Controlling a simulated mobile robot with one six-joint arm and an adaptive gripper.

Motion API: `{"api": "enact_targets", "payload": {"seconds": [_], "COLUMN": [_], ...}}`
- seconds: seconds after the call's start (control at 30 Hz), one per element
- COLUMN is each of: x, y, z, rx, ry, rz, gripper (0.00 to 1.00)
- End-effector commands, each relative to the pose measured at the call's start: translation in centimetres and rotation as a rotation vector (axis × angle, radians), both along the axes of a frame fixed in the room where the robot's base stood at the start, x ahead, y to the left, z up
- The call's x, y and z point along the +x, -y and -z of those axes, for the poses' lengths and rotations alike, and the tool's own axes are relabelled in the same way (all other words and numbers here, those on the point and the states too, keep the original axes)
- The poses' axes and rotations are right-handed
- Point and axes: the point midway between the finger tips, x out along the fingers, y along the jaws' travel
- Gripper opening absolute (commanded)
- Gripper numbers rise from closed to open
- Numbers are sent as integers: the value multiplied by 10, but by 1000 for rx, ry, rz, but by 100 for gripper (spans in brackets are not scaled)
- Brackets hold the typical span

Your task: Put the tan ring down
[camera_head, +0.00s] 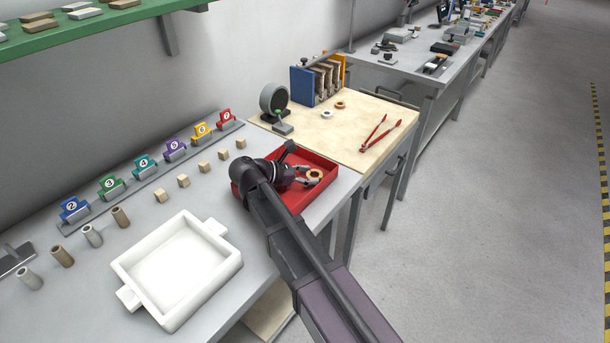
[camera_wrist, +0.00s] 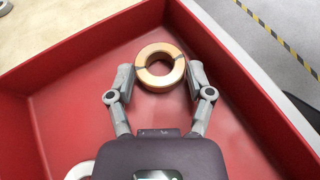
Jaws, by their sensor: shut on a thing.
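The tan ring (camera_wrist: 160,52) is between the two fingertips of my gripper (camera_wrist: 160,77) in the wrist view. My gripper is shut on it from both sides. The ring and gripper are over the inside of a red tray (camera_wrist: 75,108), near its far corner. In the head view the ring (camera_head: 315,175) shows at the end of my gripper (camera_head: 308,177), within the red tray (camera_head: 322,203). I cannot tell whether the ring touches the tray floor. A pale ring-like thing (camera_wrist: 80,171) is partly hidden by my gripper in the tray.
A white tray (camera_head: 132,286) with handles stands at the front left. Small tan blocks (camera_head: 183,181) lie in a row behind it. On the light wooden board are red tongs (camera_head: 378,133), a tan ring (camera_head: 340,105) and a white ring (camera_head: 327,114).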

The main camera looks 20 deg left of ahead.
Motion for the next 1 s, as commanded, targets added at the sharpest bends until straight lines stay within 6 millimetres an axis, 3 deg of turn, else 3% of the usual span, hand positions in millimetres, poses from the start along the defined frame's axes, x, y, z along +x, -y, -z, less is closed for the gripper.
{"api": "enact_targets", "payload": {"seconds": [0.13,0.17,0.23,0.27,0.87,1.0], "x": [0,0,0,0,0,-6], "y": [0,0,0,0,0,-9], "z": [4,3,3,3,-1,-6], "rx": [0,0,0,0,0,0], "ry": [0,0,0,0,0,0], "rz": [0,0,0,0,0,-2], "gripper": [24,76,97,100,100,100]}}
